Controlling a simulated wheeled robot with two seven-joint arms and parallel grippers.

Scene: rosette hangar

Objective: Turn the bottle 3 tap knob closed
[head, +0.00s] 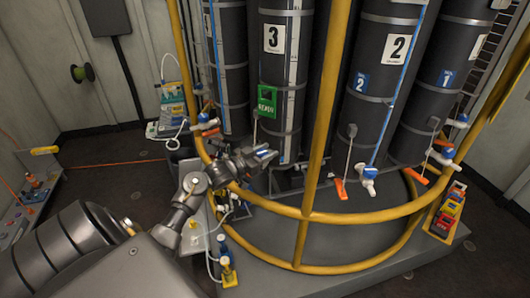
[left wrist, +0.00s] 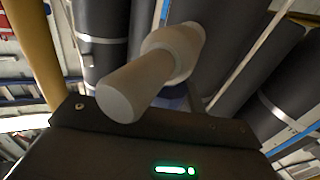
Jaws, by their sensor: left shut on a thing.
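Bottle 3 (head: 291,75) is a tall dark cylinder with a white number 3 plate and a green sign in the head view. My left gripper (head: 264,155) is at its foot, inside the yellow rail, shut on the bottle 3 tap knob (head: 266,152), of which a little blue shows. The jaws hide most of the knob, so I cannot tell its angle. In the left wrist view the pale tap body (left wrist: 150,75) with its round end fills the middle, above my dark gripper housing. A bit of blue shows behind it. My right gripper is not in view.
A yellow rail (head: 314,130) curves around the bottles, close to my left forearm. Bottle 2 (head: 385,75) has a blue and white tap (head: 369,174) and an orange handle (head: 341,189) beside it. Small coloured containers (head: 449,212) stand at the right. Floor at left is partly clear.

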